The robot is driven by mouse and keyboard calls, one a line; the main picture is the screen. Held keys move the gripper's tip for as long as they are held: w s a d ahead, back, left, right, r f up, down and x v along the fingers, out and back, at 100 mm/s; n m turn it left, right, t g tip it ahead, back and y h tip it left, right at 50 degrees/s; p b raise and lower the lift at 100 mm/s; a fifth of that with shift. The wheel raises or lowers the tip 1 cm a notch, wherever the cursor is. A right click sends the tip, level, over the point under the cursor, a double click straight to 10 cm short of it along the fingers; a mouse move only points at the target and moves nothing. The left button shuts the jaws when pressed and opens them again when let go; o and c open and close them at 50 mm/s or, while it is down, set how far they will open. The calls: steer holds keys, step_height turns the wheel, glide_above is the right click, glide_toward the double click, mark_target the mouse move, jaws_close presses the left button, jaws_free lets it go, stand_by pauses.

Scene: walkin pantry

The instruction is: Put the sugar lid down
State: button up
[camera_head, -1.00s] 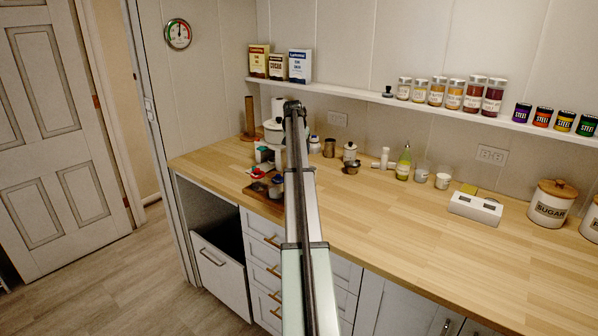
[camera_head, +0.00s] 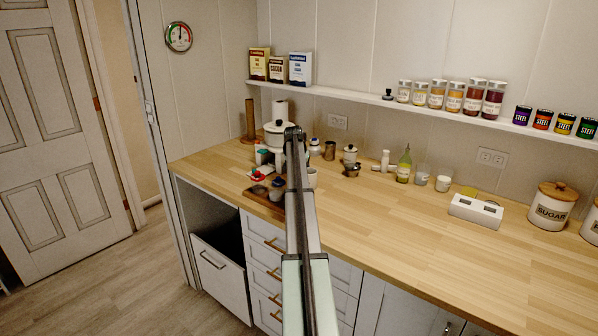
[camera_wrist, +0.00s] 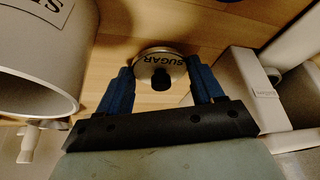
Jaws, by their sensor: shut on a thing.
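The sugar lid (camera_wrist: 157,62) is a small round disc marked SUGAR with a black knob, seen in the wrist view. My gripper (camera_wrist: 160,72) has its two blue fingers on either side of the lid and is shut on it. The wood counter shows beyond the lid; I cannot tell whether the lid touches it. In the head view my arm hides the gripper and the lid. A large SUGAR canister (camera_head: 549,212) with a wooden lid stands at the right of the counter.
In the wrist view a large white cylinder (camera_wrist: 45,65) is close at left and a pale box-like object (camera_wrist: 250,92) at right. A dark wooden tray (camera_head: 259,199) with small items lies at the counter's left front. The counter's middle front (camera_head: 400,225) is clear.

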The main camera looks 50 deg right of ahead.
steer(key=shift+f, duration=0.1)
steer(key=o, duration=1)
steer(key=v, duration=1.2)
